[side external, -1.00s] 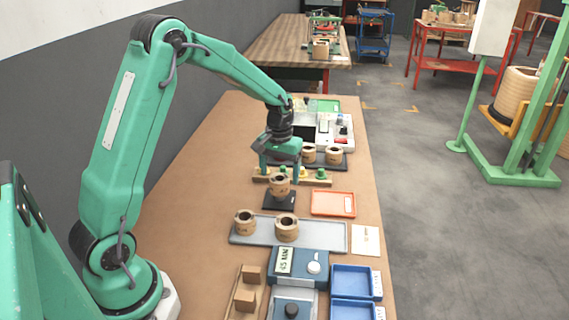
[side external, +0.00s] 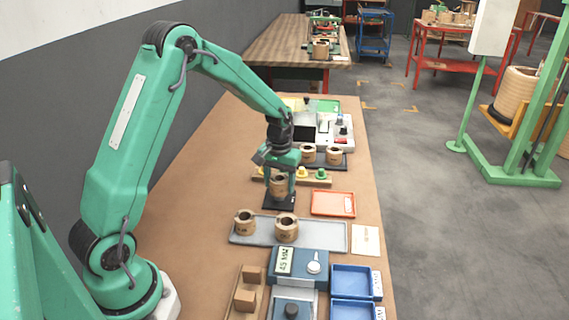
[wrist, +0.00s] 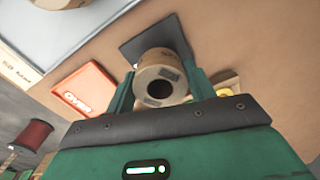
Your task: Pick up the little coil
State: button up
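The little coil (side external: 279,187) is a tan ring with a dark hole. It stands upright on a small black pad (side external: 271,205) in the side view. The coil also shows in the wrist view (wrist: 157,90), with the black pad (wrist: 135,48) behind it. My gripper (side external: 280,181) is green and points down over the coil, one finger on each side. In the wrist view my gripper (wrist: 161,82) has its fingers close beside the coil's walls. It looks open; whether a finger touches the coil is hard to tell.
Two larger coils (side external: 265,225) stand on a grey tray (side external: 325,237) in front. An orange tray (side external: 333,204) lies to the right. A wooden rack with coloured knobs (side external: 311,181) and a dark tray with two coils (side external: 321,155) stand behind. Bare tabletop lies to the left.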

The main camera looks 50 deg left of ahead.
jog(key=c, duration=0.6)
jog(key=shift+c, duration=0.2)
jog(key=shift+r, duration=0.7)
jog(key=r, duration=0.3)
jog(key=shift+d+r, duration=0.1)
jog(key=shift+d, duration=0.3)
jog(key=s+d+r, duration=0.3)
jog(key=d+r, duration=0.3)
jog(key=d, duration=0.4)
jog(key=shift+s+d+r, duration=0.2)
